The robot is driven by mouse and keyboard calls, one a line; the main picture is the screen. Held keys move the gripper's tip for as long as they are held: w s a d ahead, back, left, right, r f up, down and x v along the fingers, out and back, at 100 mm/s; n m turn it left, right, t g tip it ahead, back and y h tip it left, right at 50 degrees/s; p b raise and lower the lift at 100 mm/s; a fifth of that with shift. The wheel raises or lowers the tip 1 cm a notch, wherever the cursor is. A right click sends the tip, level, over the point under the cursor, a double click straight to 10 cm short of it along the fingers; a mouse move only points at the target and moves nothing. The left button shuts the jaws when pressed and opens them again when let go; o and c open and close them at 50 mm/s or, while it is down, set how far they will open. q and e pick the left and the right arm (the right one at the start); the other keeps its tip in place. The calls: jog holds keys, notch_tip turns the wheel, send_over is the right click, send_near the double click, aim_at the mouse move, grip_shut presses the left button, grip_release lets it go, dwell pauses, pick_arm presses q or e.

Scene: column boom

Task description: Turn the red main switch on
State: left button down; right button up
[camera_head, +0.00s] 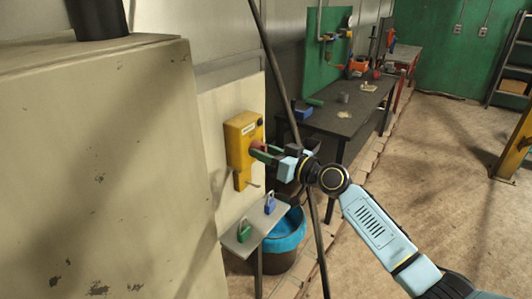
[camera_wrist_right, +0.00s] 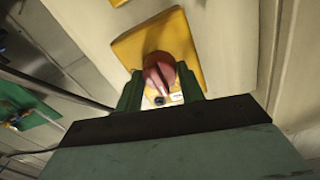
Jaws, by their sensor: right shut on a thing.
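The red main switch (camera_head: 257,147) is a rotary knob on the front of a yellow box (camera_head: 240,133) fixed to a pale panel. In the right wrist view the red switch (camera_wrist_right: 160,78) sits between the two green fingers, in front of the yellow plate (camera_wrist_right: 155,47). My right gripper (camera_head: 262,152) reaches in from the right and is shut on the switch. It also shows in the right wrist view (camera_wrist_right: 160,92). The fingers partly hide the knob, and I cannot read its exact position. My left gripper is not in either view.
A small shelf (camera_head: 238,244) below the box carries a green padlock (camera_head: 243,229) and a blue padlock (camera_head: 270,203). A bin with a blue liner (camera_head: 288,236) stands beside it. A large beige cabinet (camera_head: 100,170) fills the left. A dark cable crosses near my right arm. A workbench (camera_head: 340,115) stands behind.

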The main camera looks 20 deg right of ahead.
jog(key=shift+m, duration=0.4)
jog(key=m, duration=0.3)
jog(key=shift+r+m+p, duration=0.1)
jog(key=shift+m+p, duration=0.25)
jog(key=shift+m, duration=0.05)
jog(key=m+p, duration=0.1)
jog(key=m, duration=0.3)
jog(key=shift+g, duration=0.3)
jog(key=m+p, duration=0.2)
jog(key=m, duration=0.2)
jog(key=shift+d+m, duration=0.1)
jog(key=shift+m, duration=0.2)
jog(key=m+p, duration=0.1)
jog(key=m, duration=0.2)
jog(key=shift+m+p, duration=0.3)
jog(key=shift+m, duration=0.1)
jog(key=o, duration=1)
